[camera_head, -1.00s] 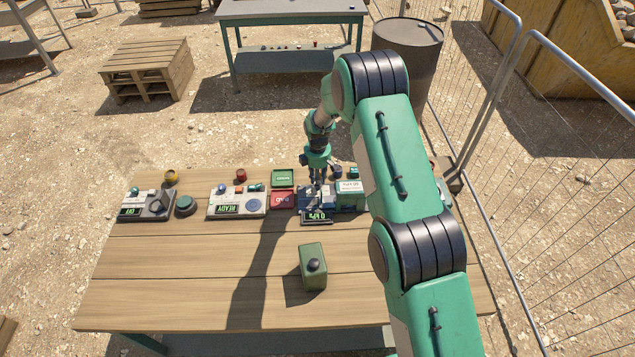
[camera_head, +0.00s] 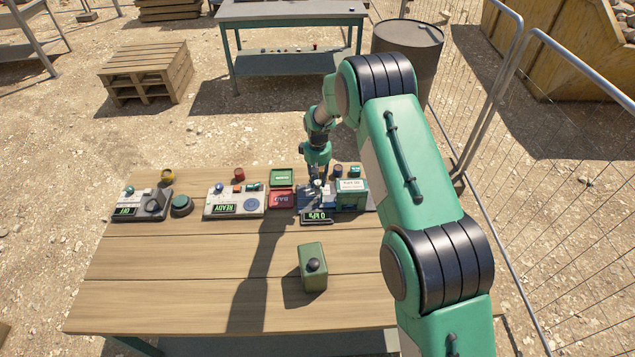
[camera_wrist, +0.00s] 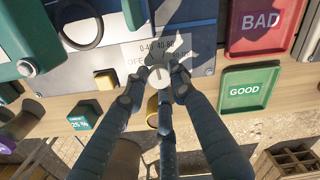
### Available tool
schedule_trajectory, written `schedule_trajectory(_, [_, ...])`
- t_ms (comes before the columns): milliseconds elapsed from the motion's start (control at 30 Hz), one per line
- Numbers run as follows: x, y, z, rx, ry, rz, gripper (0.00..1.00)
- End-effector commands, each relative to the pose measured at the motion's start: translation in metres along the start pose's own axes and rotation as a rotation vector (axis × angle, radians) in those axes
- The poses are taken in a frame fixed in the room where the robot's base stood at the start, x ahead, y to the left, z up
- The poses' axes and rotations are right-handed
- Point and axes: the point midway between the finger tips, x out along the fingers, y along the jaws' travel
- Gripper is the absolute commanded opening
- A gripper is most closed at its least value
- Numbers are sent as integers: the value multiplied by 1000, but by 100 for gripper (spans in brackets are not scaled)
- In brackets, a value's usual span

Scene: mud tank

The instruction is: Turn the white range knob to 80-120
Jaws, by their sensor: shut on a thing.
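The white range knob (camera_wrist: 159,84) is on a grey-blue panel in the wrist view. In the head view my gripper (camera_head: 318,190) reaches down onto the device, hiding the knob. The device's display (camera_head: 317,217) reads 0 kPa.
A green GOOD tray (camera_wrist: 245,89) and a red BAD tray (camera_wrist: 262,22) lie beside the device. A yellow button (camera_wrist: 105,79) is left of the knob. A green box with a dark knob (camera_head: 313,268) stands on the table front. The table's front left is clear.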

Motion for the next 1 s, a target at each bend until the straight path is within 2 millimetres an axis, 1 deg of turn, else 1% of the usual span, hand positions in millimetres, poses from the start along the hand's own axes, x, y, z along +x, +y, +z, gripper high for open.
schedule_trajectory(700, [0,-2,-2,679,2,-1,0])
schedule_trajectory(1000, [0,-2,-1,939,1,-2,0])
